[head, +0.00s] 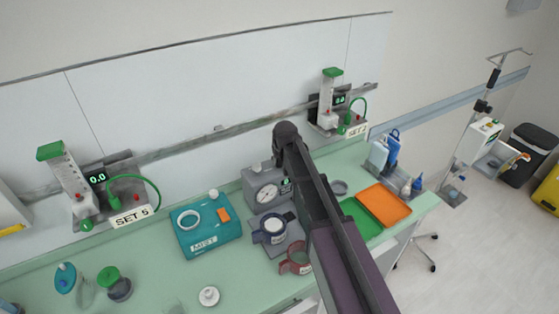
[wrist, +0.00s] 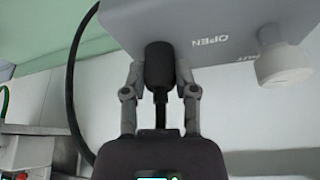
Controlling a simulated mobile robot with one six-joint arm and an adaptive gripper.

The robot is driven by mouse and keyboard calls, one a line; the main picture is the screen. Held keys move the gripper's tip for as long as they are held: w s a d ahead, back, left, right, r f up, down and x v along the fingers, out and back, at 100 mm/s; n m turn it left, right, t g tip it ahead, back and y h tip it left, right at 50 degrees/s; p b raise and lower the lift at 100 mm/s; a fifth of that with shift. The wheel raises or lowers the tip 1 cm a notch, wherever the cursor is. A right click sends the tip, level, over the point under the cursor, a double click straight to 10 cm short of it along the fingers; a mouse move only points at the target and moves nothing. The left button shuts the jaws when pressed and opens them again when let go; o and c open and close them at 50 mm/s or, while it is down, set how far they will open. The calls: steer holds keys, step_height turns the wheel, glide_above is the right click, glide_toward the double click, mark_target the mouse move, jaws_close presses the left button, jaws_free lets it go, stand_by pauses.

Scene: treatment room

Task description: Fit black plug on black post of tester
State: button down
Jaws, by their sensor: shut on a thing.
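The tester is a grey box with a round dial (head: 256,187), partly behind my arm in the head view. In the wrist view its grey face (wrist: 225,22), marked OPEN, fills the top, with a pale knob (wrist: 284,66) at right. My gripper (wrist: 160,72) is shut on the black plug (wrist: 159,62), one finger on each side. The plug's far end overlaps the lower edge of the tester's face. The black post is not visible, so I cannot tell whether the plug touches it. My arm hides the gripper and plug in the head view.
A black cable (wrist: 73,80) loops at left in the wrist view. Green (head: 362,218) and orange (head: 384,204) trays lie right of my arm.

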steer(key=shift+c, duration=1.5)
jaws_free()
steer(key=shift+r, duration=0.1)
steer(key=shift+r+p, duration=3.4)
steer(key=shift+p, duration=0.1)
steer(key=s+d+f+m+g+b, duration=0.1)
steer(key=s+d+f+b, duration=0.2)
steer(key=s+d, duration=0.4)
steer(key=s+d+f+m+g+h+b, duration=0.1)
steer(key=s+d+f+g+b, duration=0.1)
steer(key=s+d, duration=0.6)
steer(key=s+d+f+m+g+b, duration=0.1)
steer(key=s+d+f+b, duration=0.4)
steer(key=s+d, duration=0.3)
steer(key=s+f, duration=0.1)
steer(key=s, duration=0.1)
steer(key=shift+s+f+m, duration=0.2)
steer(key=shift+s+m, duration=0.15)
steer(key=shift+m, duration=0.05)
